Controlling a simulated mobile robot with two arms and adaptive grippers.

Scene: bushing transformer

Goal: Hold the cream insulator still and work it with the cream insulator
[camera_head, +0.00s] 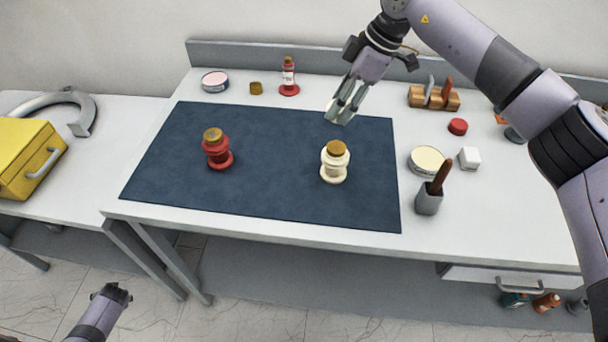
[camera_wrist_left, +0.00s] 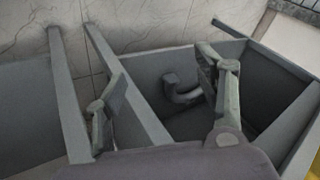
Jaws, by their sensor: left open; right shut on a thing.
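A cream insulator (camera_head: 334,170) with a brass-coloured cap stands upright on the dark blue mat (camera_head: 275,190), right of its middle. A red insulator (camera_head: 218,155) with a similar cap stands on the mat's left part. My right gripper (camera_head: 341,112) is above the mat's back edge, behind the cream insulator and apart from it. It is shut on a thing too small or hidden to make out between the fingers. My left gripper (camera_head: 112,292) is low, in front of the table's left end. Its fingers are apart and empty in the left wrist view (camera_wrist_left: 165,105).
A red-and-white bottle (camera_head: 289,76), a brass piece (camera_head: 256,88) and a round tin (camera_head: 215,81) stand at the back. On the right are a wooden rack (camera_head: 434,98), a cream-topped tin (camera_head: 427,161), a white block (camera_head: 469,158) and a grey brush cup (camera_head: 428,200). A yellow box (camera_head: 25,158) sits left.

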